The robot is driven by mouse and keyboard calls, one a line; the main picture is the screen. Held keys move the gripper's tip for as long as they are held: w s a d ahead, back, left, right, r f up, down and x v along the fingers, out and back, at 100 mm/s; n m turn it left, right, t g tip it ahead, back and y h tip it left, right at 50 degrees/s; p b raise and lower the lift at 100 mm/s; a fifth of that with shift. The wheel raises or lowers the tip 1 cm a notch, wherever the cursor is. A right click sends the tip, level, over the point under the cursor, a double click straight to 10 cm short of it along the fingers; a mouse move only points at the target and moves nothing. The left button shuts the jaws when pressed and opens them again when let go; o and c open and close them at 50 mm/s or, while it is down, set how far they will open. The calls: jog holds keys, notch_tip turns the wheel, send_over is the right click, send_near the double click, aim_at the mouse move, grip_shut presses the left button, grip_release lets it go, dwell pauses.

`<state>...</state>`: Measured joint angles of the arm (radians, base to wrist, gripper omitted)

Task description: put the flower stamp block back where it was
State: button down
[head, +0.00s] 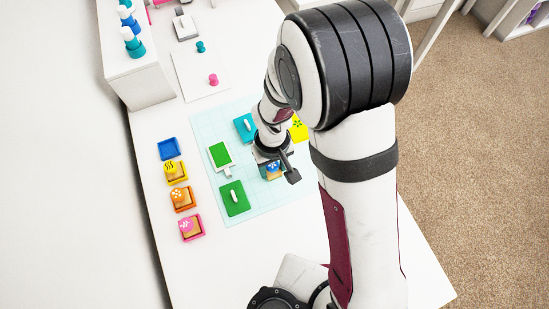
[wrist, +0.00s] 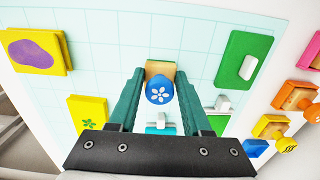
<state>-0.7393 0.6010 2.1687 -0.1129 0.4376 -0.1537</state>
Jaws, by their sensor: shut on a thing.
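The flower stamp block (head: 272,172) has a wooden body and a blue top with a white flower. It also shows between the fingers in the wrist view (wrist: 159,89). My gripper (wrist: 154,85) is shut on it, over the pale cutting mat (head: 262,210). I cannot tell whether the block touches the mat. A blue tray (head: 169,149) with no stamp in it is at the top of the row on the left. It shows partly at the lower right of the wrist view (wrist: 256,147).
Yellow (head: 175,171), orange (head: 184,199) and pink (head: 191,229) stamps stand in trays below the blue one. A green block with a white handle (head: 235,198), a green-framed piece (head: 221,155) and a teal block (head: 244,127) lie on the mat. White table is bare around the row.

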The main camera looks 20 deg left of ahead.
aim_at(273, 166)
jog(key=shift+f, duration=0.1)
jog(key=shift+c, duration=1.7)
grip_release()
notch_tip(273, 166, up, 12)
jog(key=s+d+r+m, duration=0.2)
jog(key=d+r+m, duration=0.15)
jog(key=d, duration=0.25)
jog(key=s+d+r+m, duration=0.1)
jog(key=d+r+m, duration=0.25)
jog(key=d, duration=0.35)
jog(key=s+d+r+m+y, duration=0.1)
jog(key=s+d+m, duration=0.4)
jog(key=s+m, duration=0.2)
jog(key=shift+s+d+r+m+y, duration=0.15)
jog(key=shift+s+r+m+y, duration=0.2)
jog(key=shift+s, duration=0.2)
